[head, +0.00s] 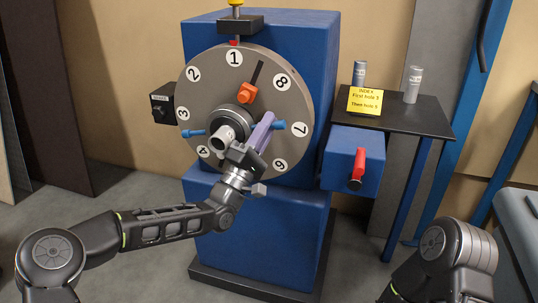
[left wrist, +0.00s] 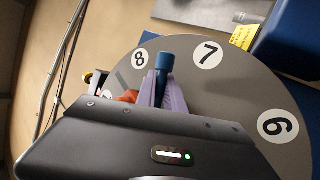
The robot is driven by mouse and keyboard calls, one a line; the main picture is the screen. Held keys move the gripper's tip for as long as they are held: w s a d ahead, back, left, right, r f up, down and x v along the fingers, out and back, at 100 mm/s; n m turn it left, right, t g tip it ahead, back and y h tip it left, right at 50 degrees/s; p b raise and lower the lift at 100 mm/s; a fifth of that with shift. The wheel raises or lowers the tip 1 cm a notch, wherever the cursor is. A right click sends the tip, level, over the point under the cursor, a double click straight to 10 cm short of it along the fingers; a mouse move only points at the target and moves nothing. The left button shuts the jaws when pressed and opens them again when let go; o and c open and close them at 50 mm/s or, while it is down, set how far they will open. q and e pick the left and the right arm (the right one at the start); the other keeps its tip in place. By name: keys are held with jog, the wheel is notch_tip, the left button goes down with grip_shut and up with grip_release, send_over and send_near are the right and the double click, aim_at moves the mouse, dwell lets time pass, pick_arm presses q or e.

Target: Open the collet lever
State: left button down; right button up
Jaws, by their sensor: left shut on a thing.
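A large grey numbered dial (head: 205,95) stands upright on a blue machine. Blue handles (head: 193,132) stick out on both sides of its central hub. My left gripper (head: 263,131), with lavender fingers, is at the right-hand handle (head: 278,126). In the left wrist view the fingers (left wrist: 162,92) are shut around that blue handle (left wrist: 164,64), whose end shows beyond them. An orange knob (head: 247,93) with a black pointer sits above the hub. A red lever (head: 358,164) hangs on the blue box at right, untouched. No label shows which is the collet lever. My right gripper is out of view.
A dark side table (head: 425,121) at right holds two grey cylinders (head: 413,85) and a yellow sign (head: 365,101) reading about index holes 3 and 9, the digits being small. A black box (head: 162,103) sits left of the dial. Floor in front is clear.

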pick_arm(q)
jog(key=n+t+y, duration=0.1)
jog(key=r+n+t+y+b, duration=0.1)
jog(key=n, duration=0.1)
jog(key=shift+w+a+n, duration=0.1)
jog(key=shift+a+n, duration=0.1)
jog(key=shift+n, duration=0.1)
jog(key=shift+w+a+r+n+t+y+b, duration=0.1)
jog(key=shift+a+r+n+t+y+b, duration=0.15)
jog(key=shift+r+n+t+y+b, duration=0.5)
jog(key=shift+w+a+r+n+t+y+b, duration=0.1)
jog(key=shift+a+r+n+y, duration=0.15)
jog(key=shift+n+y, duration=0.95)
jog(key=shift+w+a+r+n+t+y+b, duration=0.1)
jog(key=shift+a+r+n+t+y+b, duration=0.3)
jog(key=shift+n, duration=0.85)
jog(key=shift+d+y, duration=0.1)
jog(key=shift+y, duration=0.35)
jog(key=c, duration=1.5)
grip_release()
jog(key=shift+o, duration=0.2)
jog(key=shift+s, duration=0.1)
jog(key=v, duration=0.7)
jog(key=shift+s+f, duration=0.2)
jog(key=shift+f, duration=0.05)
